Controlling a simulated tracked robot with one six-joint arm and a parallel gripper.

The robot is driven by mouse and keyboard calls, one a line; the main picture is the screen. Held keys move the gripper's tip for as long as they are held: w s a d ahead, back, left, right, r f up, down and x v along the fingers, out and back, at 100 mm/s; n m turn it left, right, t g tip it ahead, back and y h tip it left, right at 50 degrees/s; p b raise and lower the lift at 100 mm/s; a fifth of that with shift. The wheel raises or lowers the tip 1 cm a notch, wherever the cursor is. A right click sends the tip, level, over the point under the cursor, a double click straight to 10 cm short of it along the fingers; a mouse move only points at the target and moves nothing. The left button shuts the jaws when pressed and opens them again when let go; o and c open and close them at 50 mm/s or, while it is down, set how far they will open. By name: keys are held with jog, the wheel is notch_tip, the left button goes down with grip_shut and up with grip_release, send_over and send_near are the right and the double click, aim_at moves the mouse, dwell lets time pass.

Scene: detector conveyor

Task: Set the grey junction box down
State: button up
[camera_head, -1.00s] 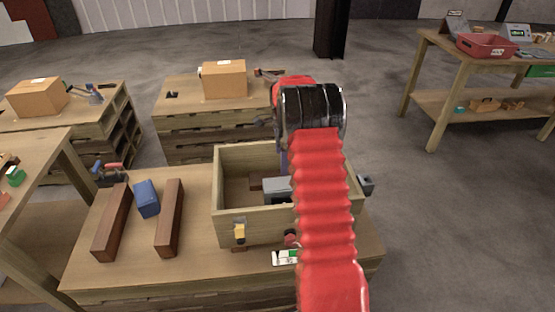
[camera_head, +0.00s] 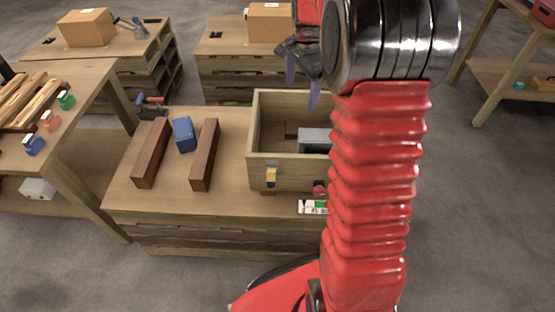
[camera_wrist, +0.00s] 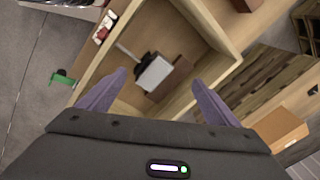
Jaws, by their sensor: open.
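The grey junction box (camera_head: 314,139) lies inside the open wooden crate (camera_head: 286,171), and my arm hides its right part in the head view. The wrist view shows the grey box (camera_wrist: 154,74) on the crate floor, beside a brown block, with something black against it. My gripper (camera_head: 300,92) is above the crate, apart from the grey box. In the wrist view its two purple fingers (camera_wrist: 160,92) are spread wide with nothing between them.
Two brown bars (camera_head: 151,153) (camera_head: 205,155) lie left of the crate, with a blue box (camera_head: 184,134) between them. A side table (camera_head: 101,76) stands at left.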

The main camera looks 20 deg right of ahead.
jog(key=s+a+r+n+t, duration=0.2)
jog(key=s+a+r+n, duration=0.7)
jog(key=s+a, duration=0.35)
jog(key=s+a+n+t, duration=0.1)
jog(key=s+a+n, duration=0.2)
jog(key=s, duration=0.5)
jog(key=s+a+n+t, duration=0.1)
jog(key=s+a+n, duration=0.3)
jog(key=s, duration=0.4)
jog(key=shift+s+a+n+y, duration=0.2)
jog(key=shift+a+n+y, duration=0.1)
jog(key=shift+a, duration=0.15)
jog(key=shift+f, duration=0.1)
